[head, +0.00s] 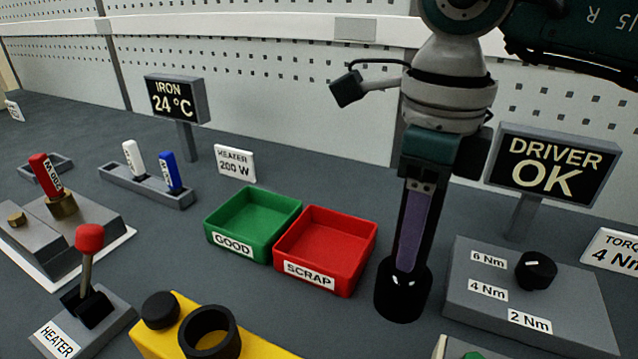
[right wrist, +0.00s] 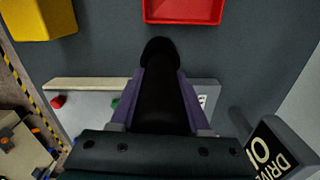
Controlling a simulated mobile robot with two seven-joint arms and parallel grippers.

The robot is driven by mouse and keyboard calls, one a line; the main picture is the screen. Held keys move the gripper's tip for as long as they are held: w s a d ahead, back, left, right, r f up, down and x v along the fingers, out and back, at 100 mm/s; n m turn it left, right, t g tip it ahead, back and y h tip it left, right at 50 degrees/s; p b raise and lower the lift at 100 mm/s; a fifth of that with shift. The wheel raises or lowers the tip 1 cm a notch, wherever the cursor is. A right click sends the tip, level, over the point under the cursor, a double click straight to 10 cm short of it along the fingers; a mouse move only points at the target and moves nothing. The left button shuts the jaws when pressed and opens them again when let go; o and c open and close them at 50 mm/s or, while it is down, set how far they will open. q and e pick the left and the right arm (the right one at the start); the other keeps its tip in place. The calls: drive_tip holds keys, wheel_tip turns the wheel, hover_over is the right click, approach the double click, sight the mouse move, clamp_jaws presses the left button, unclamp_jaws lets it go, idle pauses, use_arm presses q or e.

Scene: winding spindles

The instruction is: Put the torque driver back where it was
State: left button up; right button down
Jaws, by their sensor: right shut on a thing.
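The torque driver (head: 403,292) is a black cylinder held below my right gripper (head: 410,262), right of the red SCRAP tray. In the right wrist view the black driver (right wrist: 160,100) lies between the two purple-faced fingers of my right gripper (right wrist: 161,76), which are shut on it. Its rounded end points toward the red tray. I cannot tell whether its lower end touches the bench. A yellow block (head: 262,347) with a black ring (head: 209,331) and a black knob stands at the front. My left gripper is not in view.
The red SCRAP tray (head: 335,283) and green GOOD tray (head: 235,241) are empty. A grey torque selector box (head: 480,312) with a black knob stands right of the driver. The sign reading DRIVER OK (head: 553,167) stands behind it. The HEATER lever (head: 88,262) is at left.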

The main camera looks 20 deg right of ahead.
drive_tip(key=shift+f, duration=0.55)
drive_tip(key=shift+c, duration=1.9)
unclamp_jaws()
drive_tip(key=shift+f, duration=0.1)
drive_tip(key=shift+r, duration=0.3)
wheel_tip(320, 180, up, 12)
drive_tip(key=shift+f, duration=0.1)
